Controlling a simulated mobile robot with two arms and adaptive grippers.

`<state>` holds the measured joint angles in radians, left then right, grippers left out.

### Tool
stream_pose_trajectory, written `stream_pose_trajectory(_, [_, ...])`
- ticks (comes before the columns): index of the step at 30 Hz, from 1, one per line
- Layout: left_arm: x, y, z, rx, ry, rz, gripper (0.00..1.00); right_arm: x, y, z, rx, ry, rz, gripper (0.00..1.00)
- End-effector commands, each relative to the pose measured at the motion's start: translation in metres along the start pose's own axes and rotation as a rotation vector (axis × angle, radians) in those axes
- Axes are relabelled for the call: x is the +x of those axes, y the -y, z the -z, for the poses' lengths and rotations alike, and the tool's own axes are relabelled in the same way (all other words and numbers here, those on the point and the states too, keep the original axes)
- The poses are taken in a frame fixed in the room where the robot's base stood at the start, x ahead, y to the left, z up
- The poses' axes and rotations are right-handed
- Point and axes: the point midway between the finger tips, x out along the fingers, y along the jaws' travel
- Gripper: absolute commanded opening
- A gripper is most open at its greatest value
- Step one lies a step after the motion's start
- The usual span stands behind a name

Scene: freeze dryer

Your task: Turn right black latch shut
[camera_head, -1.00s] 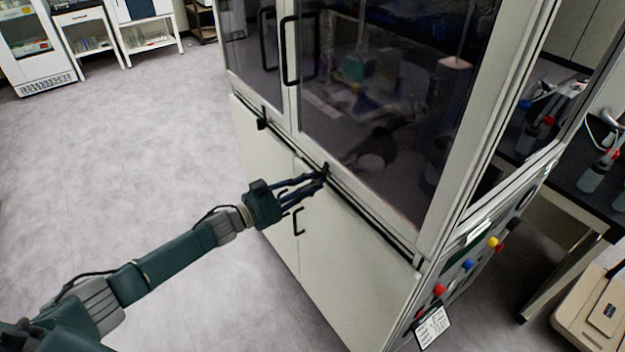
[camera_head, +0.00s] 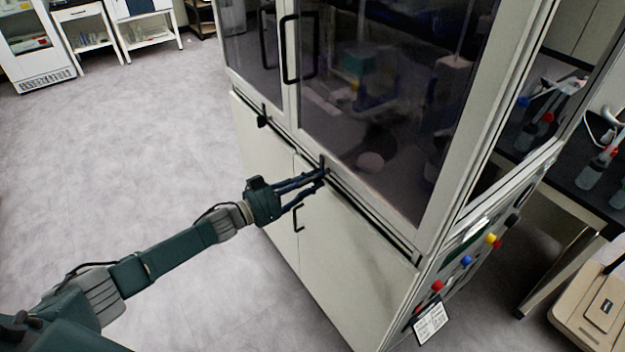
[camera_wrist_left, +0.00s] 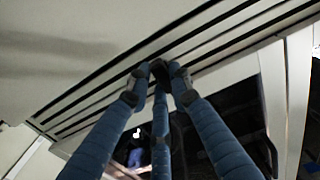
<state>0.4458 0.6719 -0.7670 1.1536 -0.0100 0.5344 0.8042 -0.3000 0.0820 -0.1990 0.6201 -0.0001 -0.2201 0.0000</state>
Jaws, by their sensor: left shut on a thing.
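The right black latch (camera_head: 322,161) sits on the seam below the large glass door of the freeze dryer cabinet (camera_head: 350,270). A thin dark part of it stands roughly upright above my fingertips; the rest is hidden by them. My left gripper (camera_head: 323,174) reaches in from the left and is shut on this latch. In the left wrist view the blue fingers of my left gripper (camera_wrist_left: 160,73) meet around a small dark piece at the grooved seam; its exact angle is unclear there. My right gripper is not in view.
A second black latch (camera_head: 262,121) sits further left on the same seam. Black door handles (camera_head: 290,50) stick out above, and a lower handle (camera_head: 298,218) is below my gripper. Coloured buttons (camera_head: 466,261) line the right side. Floor on the left is clear.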

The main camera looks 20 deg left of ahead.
Motion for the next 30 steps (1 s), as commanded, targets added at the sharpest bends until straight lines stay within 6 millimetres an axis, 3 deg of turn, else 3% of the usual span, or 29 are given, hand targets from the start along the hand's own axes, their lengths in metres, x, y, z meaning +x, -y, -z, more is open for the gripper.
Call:
stream_pose_trajectory(4, [-0.001, 0.0, -0.002, -0.003, 0.003, 0.0, 0.0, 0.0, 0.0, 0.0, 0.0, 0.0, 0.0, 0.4])
stream_pose_trajectory(5, [-0.001, 0.0, -0.002, -0.003, 0.003, 0.0, 0.22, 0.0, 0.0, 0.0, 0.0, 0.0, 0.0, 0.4])
stream_pose_trajectory(8, [-0.001, 0.0, -0.002, -0.002, 0.003, 0.0, 0.4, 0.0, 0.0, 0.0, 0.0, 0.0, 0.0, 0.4])
stream_pose_trajectory(20, [-0.009, 0.001, -0.002, -0.001, 0.003, 0.001, 0.4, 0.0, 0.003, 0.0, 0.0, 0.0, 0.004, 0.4])
stream_pose_trajectory(30, [-0.077, 0.0, -0.003, -0.002, 0.006, 0.0, 0.4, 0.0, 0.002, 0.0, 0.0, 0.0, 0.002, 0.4])
